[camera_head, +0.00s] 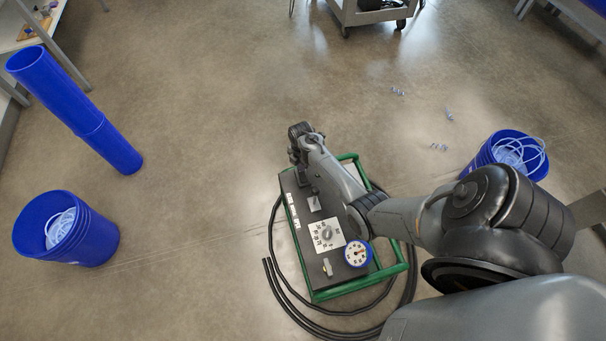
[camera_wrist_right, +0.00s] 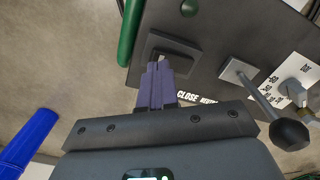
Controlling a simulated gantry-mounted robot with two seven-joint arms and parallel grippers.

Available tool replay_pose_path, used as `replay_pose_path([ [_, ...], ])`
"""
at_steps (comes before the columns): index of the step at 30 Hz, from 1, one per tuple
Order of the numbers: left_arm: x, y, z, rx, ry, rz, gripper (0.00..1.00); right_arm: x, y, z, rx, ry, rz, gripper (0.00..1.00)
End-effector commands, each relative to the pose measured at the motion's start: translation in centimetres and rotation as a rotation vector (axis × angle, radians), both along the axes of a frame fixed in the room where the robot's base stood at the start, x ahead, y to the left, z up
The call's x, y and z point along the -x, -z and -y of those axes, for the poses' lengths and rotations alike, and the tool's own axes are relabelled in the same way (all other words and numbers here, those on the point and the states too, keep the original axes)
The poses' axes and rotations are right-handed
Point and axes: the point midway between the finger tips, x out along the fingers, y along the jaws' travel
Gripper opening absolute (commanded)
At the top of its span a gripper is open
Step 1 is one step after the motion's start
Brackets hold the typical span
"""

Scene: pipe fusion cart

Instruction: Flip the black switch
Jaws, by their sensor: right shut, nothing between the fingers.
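The control panel (camera_head: 305,225) is a dark board in a green tube frame on the floor. In the right wrist view, a dark square plate (camera_wrist_right: 188,48), apparently the black switch, sits near the panel's edge beside "CLOSE" lettering. My right gripper (camera_wrist_right: 157,68) is shut and empty, its purple fingertips at the plate's lower-left part and covering some of it. I cannot tell whether they touch or which way the switch is set. In the head view my right gripper (camera_head: 294,158) is over the panel's far end, its fingers hard to make out. My left gripper is out of view.
A lever with a black knob (camera_wrist_right: 289,134) stands beside the gripper. The panel also carries a white dial plate (camera_head: 326,236) and a blue-rimmed gauge (camera_head: 357,253). Black hose (camera_head: 285,285) loops around the cart. Blue buckets stand left (camera_head: 95,240) and right (camera_head: 480,160).

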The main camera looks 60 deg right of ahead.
Motion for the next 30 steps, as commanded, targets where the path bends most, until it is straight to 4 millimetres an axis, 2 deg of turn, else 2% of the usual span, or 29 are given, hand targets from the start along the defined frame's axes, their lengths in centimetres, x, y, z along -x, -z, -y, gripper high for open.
replay_pose_path([
  [30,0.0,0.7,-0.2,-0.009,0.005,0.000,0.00,0.0,1.1,0.0,0.001,-0.001,0.000,0.00],
])
